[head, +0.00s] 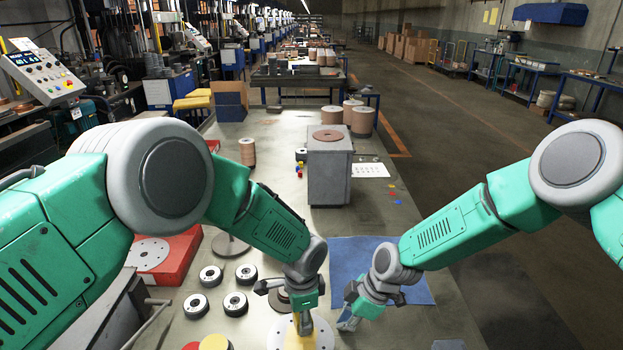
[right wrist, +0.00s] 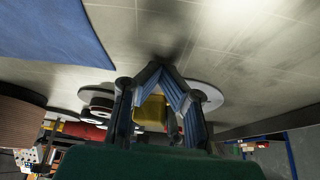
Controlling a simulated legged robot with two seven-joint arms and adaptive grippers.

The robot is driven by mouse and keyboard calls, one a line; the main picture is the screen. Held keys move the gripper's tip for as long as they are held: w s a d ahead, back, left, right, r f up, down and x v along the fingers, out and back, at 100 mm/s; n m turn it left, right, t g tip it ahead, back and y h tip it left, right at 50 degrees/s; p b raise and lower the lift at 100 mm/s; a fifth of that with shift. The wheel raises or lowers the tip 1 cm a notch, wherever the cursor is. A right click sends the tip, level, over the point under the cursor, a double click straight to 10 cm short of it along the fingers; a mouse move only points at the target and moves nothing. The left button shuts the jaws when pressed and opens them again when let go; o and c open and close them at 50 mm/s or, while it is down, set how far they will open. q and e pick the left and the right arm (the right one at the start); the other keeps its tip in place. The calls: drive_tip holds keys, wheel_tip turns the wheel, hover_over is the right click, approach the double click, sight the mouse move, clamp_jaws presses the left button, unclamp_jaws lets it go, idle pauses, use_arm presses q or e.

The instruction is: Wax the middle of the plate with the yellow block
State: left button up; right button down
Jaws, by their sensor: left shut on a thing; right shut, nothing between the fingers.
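My left gripper (head: 305,308) is shut on the yellow block (head: 303,324), holding it over the middle of the white round plate (head: 278,340) at the bottom of the head view. I cannot tell whether the block touches the plate. The plate's near edge is cut off by the frame. My right gripper (head: 350,318) is shut and empty just right of the plate. In the right wrist view my right gripper's fingertips (right wrist: 157,68) meet, with part of the yellow block (right wrist: 150,108) and the plate's pale rim (right wrist: 205,96) showing behind them.
A blue cloth (head: 415,290) lies right of the plate, partly under my right arm. Several small discs (head: 235,304) lie to the left, beside a red box (head: 180,262). A grey block (head: 329,172) stands farther back.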

use_arm(q)
drive_tip(key=shift+w, duration=0.35)
use_arm(e)
drive_tip(key=shift+a, duration=0.1)
use_arm(q)
drive_tip(key=shift+r, duration=3.55)
